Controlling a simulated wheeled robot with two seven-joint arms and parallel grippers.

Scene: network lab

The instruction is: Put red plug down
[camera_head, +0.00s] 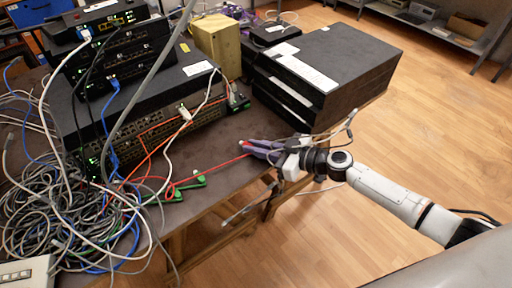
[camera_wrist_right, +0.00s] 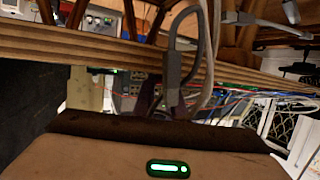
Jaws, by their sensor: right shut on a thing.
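My right gripper (camera_head: 258,148) has purple fingers and is over the right front part of the table (camera_head: 215,170). It is shut at the end of a red cable, and a small red bit at its fingertips looks like the red plug (camera_head: 246,144), mostly hidden by the fingers. The red cable (camera_head: 208,167) runs from the fingertips left across the table to the green connectors. I cannot tell whether the plug touches the table. In the right wrist view the purple fingers (camera_wrist_right: 170,103) are dark and partly covered by a grey cable. My left gripper is not in view.
Stacked network switches (camera_head: 150,98) stand at the left with a dense cable tangle (camera_head: 75,220) beside them. A stack of black boxes (camera_head: 335,70) stands just behind my right gripper. Green connectors (camera_head: 190,184) lie near the front edge. Some bare tabletop lies between.

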